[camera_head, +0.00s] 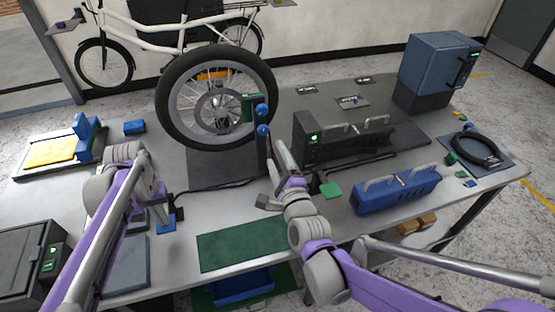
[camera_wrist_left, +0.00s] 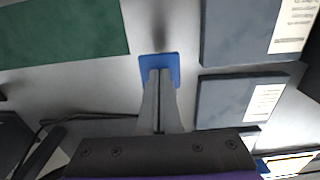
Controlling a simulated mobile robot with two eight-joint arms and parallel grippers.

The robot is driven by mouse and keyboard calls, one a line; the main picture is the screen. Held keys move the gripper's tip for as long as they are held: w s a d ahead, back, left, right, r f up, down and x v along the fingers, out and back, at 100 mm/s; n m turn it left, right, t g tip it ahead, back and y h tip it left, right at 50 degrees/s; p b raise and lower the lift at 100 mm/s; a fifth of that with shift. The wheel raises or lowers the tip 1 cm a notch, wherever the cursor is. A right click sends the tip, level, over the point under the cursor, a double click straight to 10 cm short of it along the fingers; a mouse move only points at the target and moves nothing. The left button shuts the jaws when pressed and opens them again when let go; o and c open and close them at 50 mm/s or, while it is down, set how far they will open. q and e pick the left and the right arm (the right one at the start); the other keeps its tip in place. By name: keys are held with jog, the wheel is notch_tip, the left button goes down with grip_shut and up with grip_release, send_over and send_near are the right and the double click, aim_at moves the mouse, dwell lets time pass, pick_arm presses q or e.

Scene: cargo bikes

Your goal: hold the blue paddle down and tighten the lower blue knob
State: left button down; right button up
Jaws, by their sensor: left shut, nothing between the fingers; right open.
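The blue paddle (camera_head: 166,228) is a small flat blue square on the near left of the bench. It also shows in the left wrist view (camera_wrist_left: 146,62). My left gripper (camera_wrist_left: 160,72) is shut and empty, its fingertips over the paddle; I cannot tell whether they press on it. In the head view my left gripper (camera_head: 164,217) points down there. The lower blue knob (camera_head: 263,131) sits on a dark post beside the wheel, just below the upper blue knob (camera_head: 262,110). My right gripper (camera_head: 272,175) is open, a little below the lower knob and apart from it.
A bike wheel (camera_head: 172,100) stands behind the knobs. A green mat (camera_head: 240,244) lies in front.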

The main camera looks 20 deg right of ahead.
pick_arm(q)
jog(key=shift+w+r+p, duration=0.1)
jog(key=shift+r+p, duration=1.05)
jog(key=shift+r, duration=1.6)
pick_arm(e)
jog(key=r, duration=0.2)
jog(key=w+r, duration=0.1)
jog(key=r, duration=0.1)
jog(key=shift+w+r, duration=0.1)
jog(key=shift+w, duration=0.1)
jog(key=shift+s, duration=0.1)
